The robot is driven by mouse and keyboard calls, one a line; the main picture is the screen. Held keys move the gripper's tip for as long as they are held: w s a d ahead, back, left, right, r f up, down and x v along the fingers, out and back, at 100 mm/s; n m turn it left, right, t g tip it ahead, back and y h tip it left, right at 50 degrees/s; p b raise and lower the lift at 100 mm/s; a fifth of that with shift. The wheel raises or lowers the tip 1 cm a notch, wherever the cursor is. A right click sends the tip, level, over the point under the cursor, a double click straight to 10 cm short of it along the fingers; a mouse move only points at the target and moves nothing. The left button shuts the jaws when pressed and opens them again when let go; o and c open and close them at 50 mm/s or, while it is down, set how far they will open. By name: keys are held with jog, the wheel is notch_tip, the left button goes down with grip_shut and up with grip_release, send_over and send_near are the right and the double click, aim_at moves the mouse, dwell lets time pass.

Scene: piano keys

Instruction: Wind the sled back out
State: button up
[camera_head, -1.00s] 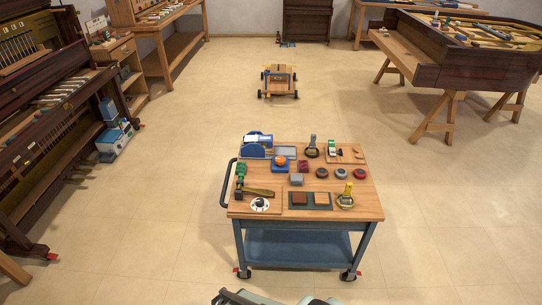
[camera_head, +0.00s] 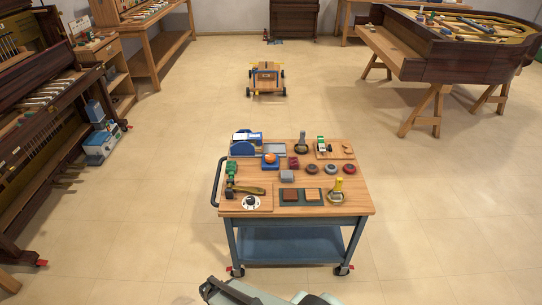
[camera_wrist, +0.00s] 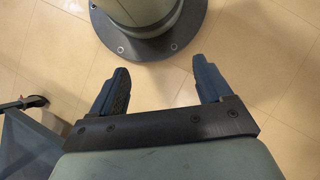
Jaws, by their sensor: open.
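No part is clearly recognisable as the sled at this size. A blue device (camera_head: 246,142) with a white top sits at the back left corner of the wooden-topped cart (camera_head: 225,180), with a grey plate (camera_head: 274,149) beside it. A white disc with a dark knob (camera_head: 250,203) lies at the front left. My gripper (camera_wrist: 157,66) is open and empty in the wrist view, its two dark fingers apart above the tiled floor and a round grey base. It is away from the cart top, and its fingers cannot be made out in the head view.
A low wheeled wooden trolley (camera_head: 266,79) stands behind. Floor around the cart is clear.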

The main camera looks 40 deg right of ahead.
jog(key=w+d+r+m+t+y, duration=0.2)
jog(key=w+r+m, duration=0.1)
jog(key=w, duration=0.9)
jog(key=w+d+r+m+t+y, duration=0.1)
jog(key=w+d+r+m, duration=0.2)
jog(key=w, duration=0.9)
jog(key=w+d+r+m+t+y, duration=0.15)
jog(key=w+d+r+m, duration=0.25)
jog(key=w+d+r, duration=0.6)
jog(key=w+d+r+m+t, duration=0.3)
jog(key=w+d+r, duration=0.65)
jog(key=w, duration=0.35)
notch_tip(320, 180, up, 12)
jog(key=m+t+h, duration=0.2)
jog(key=m, duration=0.8)
send_over(271, 156)
jog(key=s+d, duration=0.3)
jog(key=d, duration=0.2)
jog(key=shift+y, duration=0.25)
jog(key=x, duration=1.3)
jog(key=shift+s+a+f, duration=0.2)
jog(key=shift+s+a, duration=0.1)
